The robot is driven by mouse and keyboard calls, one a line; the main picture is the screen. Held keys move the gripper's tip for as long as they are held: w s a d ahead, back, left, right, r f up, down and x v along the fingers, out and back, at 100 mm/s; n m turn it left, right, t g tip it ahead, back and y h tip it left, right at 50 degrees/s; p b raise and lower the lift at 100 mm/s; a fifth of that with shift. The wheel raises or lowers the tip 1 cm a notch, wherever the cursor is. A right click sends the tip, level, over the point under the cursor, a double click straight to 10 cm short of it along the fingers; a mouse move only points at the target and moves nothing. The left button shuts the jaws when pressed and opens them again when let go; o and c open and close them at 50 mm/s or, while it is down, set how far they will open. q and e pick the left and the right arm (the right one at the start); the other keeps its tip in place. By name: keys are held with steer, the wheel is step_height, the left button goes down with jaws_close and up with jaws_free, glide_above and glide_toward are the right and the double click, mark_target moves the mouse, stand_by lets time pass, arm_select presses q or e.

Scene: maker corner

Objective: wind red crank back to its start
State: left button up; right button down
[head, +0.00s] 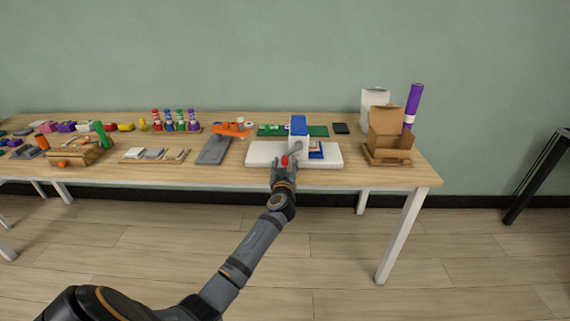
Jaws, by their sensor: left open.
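The red crank (285,160) shows as a small red knob at the front of a device with a white base (328,155) and a blue-topped upright (299,126). My left gripper (285,164) is open and right at the red crank, with its fingers near the knob. I cannot tell whether the fingers touch it. The gripper hides part of the crank and the front of the base. My right gripper is not in view.
A grey stand with an orange top (231,130) is left of the device. An open cardboard box (390,135) and a purple roll (412,104) stand at the right. A green mat (317,131) lies behind. Small parts fill the table's left.

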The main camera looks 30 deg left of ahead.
arm_select(q)
jaws_close()
stand_by(0.5)
